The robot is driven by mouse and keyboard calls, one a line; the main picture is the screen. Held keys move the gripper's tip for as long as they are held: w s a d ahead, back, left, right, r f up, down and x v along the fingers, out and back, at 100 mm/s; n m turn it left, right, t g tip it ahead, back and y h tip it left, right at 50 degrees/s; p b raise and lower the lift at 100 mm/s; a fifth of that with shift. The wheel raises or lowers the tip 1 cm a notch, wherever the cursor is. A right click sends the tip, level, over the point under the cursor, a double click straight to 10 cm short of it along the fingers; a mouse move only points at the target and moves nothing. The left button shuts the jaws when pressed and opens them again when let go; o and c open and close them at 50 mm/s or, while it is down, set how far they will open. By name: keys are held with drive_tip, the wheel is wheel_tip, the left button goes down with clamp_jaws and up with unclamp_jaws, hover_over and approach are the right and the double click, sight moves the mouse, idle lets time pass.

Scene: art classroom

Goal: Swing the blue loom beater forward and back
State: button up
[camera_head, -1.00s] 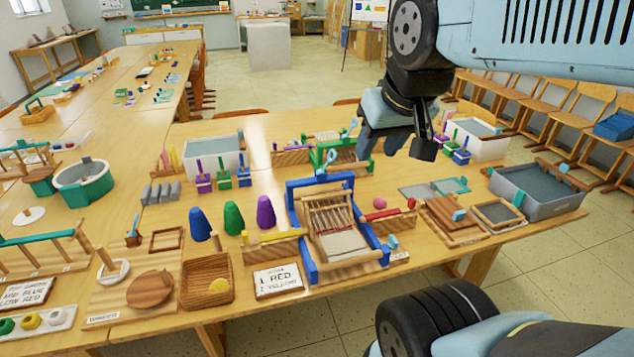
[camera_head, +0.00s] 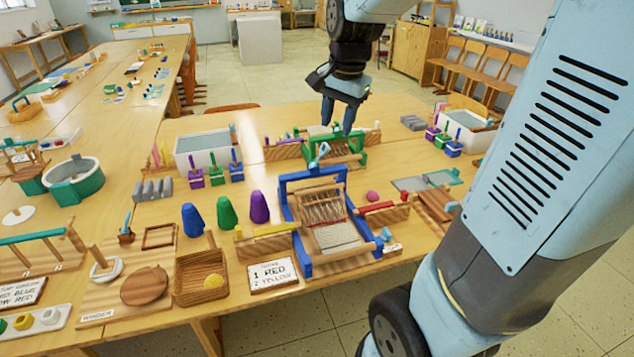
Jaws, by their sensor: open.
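The blue loom (camera_head: 288,215) stands near the front edge of the table, with warp threads and a pale woven piece inside its frame. Its blue beater (camera_head: 312,174) crosses the upper part of the loom, with a light-blue handle (camera_head: 320,154) sticking up from it. My gripper (camera_head: 337,126) is open and empty, pointing down above and behind the beater handle, apart from it.
Blue, green and purple cones (camera_head: 227,213) stand left of the loom. A yellow shuttle (camera_head: 266,231) and a red shuttle (camera_head: 378,208) flank it. A card (camera_head: 273,275) lies in front. A white tub (camera_head: 203,150) stands behind at left. My arm covers the table's right side.

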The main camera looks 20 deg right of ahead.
drive_tip(key=w+f+m+g, duration=0.3)
drive_tip(key=w+f+m, duration=0.5)
drive_tip(key=w+f, duration=0.45)
wheel_tip(320, 180, down, 13)
drive_tip(key=shift+s+d+f, duration=0.1)
drive_tip(key=shift+c, duration=0.2)
clamp_jaws()
idle(0.4)
drive_tip(key=shift+a, duration=0.3)
drive_tip(key=shift+d, duration=0.2)
drive_tip(key=shift+t, duration=0.3)
